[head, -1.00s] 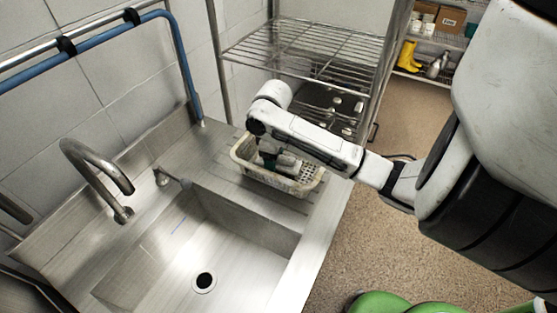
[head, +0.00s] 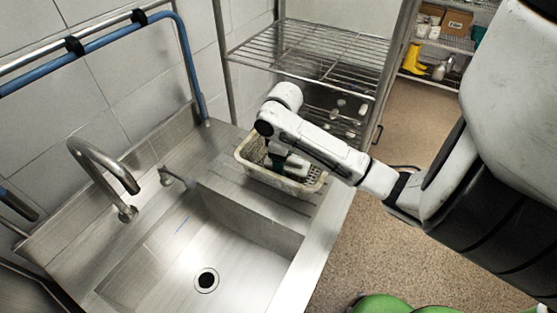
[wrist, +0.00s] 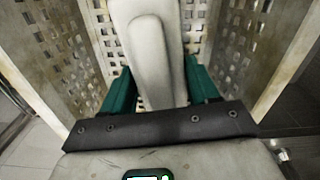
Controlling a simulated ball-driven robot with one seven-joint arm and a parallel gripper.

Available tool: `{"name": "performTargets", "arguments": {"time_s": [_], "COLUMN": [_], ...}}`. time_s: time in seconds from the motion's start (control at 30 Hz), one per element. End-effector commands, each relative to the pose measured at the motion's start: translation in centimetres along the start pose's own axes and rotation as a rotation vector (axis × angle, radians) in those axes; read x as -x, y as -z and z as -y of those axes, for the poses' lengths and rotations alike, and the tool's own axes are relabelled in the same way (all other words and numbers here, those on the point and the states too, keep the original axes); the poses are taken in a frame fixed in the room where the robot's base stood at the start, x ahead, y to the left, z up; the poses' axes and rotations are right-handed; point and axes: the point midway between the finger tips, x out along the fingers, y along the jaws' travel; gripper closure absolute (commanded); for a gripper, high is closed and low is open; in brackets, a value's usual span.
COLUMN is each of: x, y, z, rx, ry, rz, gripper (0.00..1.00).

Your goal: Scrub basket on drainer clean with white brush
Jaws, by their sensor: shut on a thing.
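The basket (head: 243,160) is cream-coloured and perforated, and stands on the drainer (head: 222,178) to the right of the sink bowl. Its walls (wrist: 42,50) show brownish stains in the wrist view. My gripper (wrist: 160,85) reaches down inside the basket, and its green fingers stand on either side of the white brush (wrist: 150,55). The gripper is shut on the brush. The brush's bristles are hidden, so I cannot tell whether they touch the basket. In the head view my arm covers part of the basket.
The sink bowl (head: 165,255) with a drain hole is empty. A wire rack (head: 310,50) rises behind the drainer, close to my arm.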

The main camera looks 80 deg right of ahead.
Motion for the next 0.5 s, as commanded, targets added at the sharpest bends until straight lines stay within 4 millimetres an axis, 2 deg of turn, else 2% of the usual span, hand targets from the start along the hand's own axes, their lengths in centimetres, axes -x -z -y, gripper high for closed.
{"name": "performTargets", "arguments": {"time_s": [0.3, 0.5], "x": [-0.3, -0.2], "y": [-2.0, -1.8], "z": [0.3, 0.3], "rx": [-0.002, 0.0], "ry": [0.001, 0.002], "rz": [0.0, 0.002], "gripper": [0.71, 0.71]}}
